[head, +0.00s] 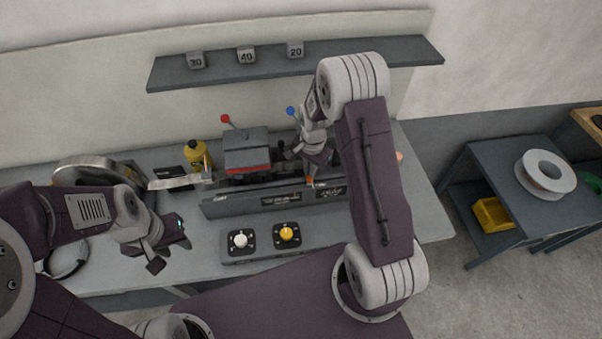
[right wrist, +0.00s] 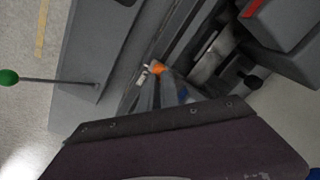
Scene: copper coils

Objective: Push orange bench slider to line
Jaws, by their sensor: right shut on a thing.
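The orange slider (head: 310,181) shows as a small orange spot at the rail of the long dark bench unit (head: 236,206). It also shows in the right wrist view (right wrist: 157,69), right at my fingertips. My right gripper (head: 313,172) points down onto the rail and is shut on the orange slider; the arm and fingers hide part of it. My left gripper (head: 172,246) is open and empty above the front left of the bench. I cannot make out the line clearly in either view.
A grey machine (head: 246,152) with a red-knobbed lever (head: 225,118) stands behind the rail. A yellow bottle (head: 196,152) stands behind left. A shelf (head: 370,57) hangs above. A green-knobbed lever (right wrist: 8,77) is at left.

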